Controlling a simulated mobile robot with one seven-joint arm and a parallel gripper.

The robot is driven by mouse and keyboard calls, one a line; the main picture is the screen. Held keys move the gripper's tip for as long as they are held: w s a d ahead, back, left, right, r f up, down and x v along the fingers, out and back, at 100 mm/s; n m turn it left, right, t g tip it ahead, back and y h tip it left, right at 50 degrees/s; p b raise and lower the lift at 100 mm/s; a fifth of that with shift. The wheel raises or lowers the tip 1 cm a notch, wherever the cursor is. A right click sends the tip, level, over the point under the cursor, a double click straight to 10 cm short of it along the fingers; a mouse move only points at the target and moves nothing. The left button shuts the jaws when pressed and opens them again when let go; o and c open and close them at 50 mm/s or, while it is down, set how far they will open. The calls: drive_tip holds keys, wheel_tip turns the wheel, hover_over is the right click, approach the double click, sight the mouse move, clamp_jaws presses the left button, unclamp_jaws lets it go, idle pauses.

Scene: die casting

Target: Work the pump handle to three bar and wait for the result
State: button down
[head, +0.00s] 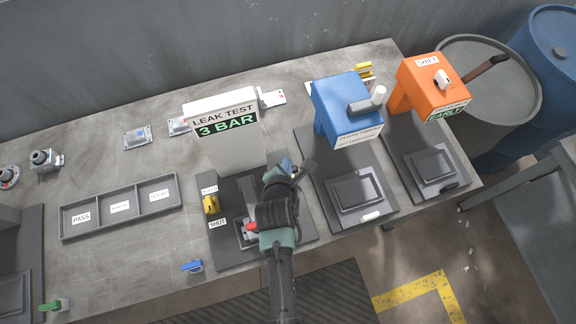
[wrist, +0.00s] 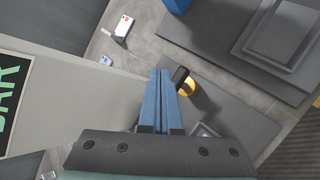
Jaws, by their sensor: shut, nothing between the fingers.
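The leak test station has a pale panel (head: 225,125) reading "LEAK TEST 3 BAR". Its dark base plate (head: 225,255) lies in front, with a yellow part (head: 210,203) at the left and a "SHUT" label (head: 217,223) below it. My gripper (head: 287,168) is over the right side of this plate, its blue fingers shut and empty. In the wrist view, my fingertips (wrist: 162,74) are beside a dark grip (wrist: 180,75) with a yellow part (wrist: 188,88), apparently the pump handle; I cannot tell if they touch. My arm hides the middle of the plate.
A blue press (head: 345,105) and an orange press (head: 425,85) stand to the right. A grey divided tray (head: 120,224), with one compartment marked "PASS", lies at left. A blue valve handle (head: 192,266) is near the front edge.

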wheel_tip(320, 180, up, 4)
drive_tip(key=p, duration=0.3)
drive_tip(key=shift+f, duration=0.1)
